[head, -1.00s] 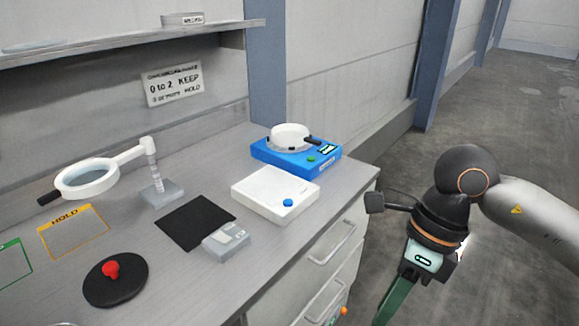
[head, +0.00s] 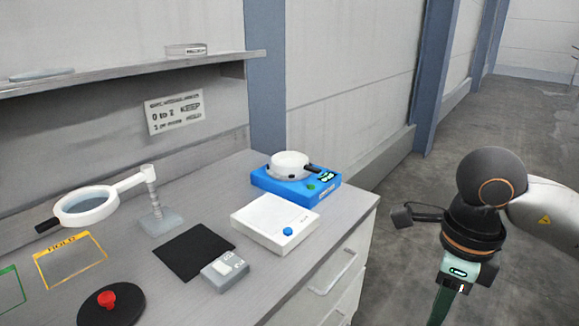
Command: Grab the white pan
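The white pan (head: 290,164) sits on top of a blue device (head: 290,185) with a small green display, near the far right corner of the bench. A short black handle sticks out from the pan to the right. My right arm comes in from the right, with its wrist over the floor to the right of the bench. My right gripper (head: 445,305) points down, clear of the pan, with its fingertips cut off by the bottom edge. My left gripper does not show.
The grey bench (head: 190,293) also holds a white box with a blue knob (head: 274,222), a black mat (head: 194,251), a small grey box (head: 225,271), a ring magnifier (head: 87,205) and a red-knobbed black disc (head: 110,312). A shelf (head: 130,69) runs above. Floor at right is clear.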

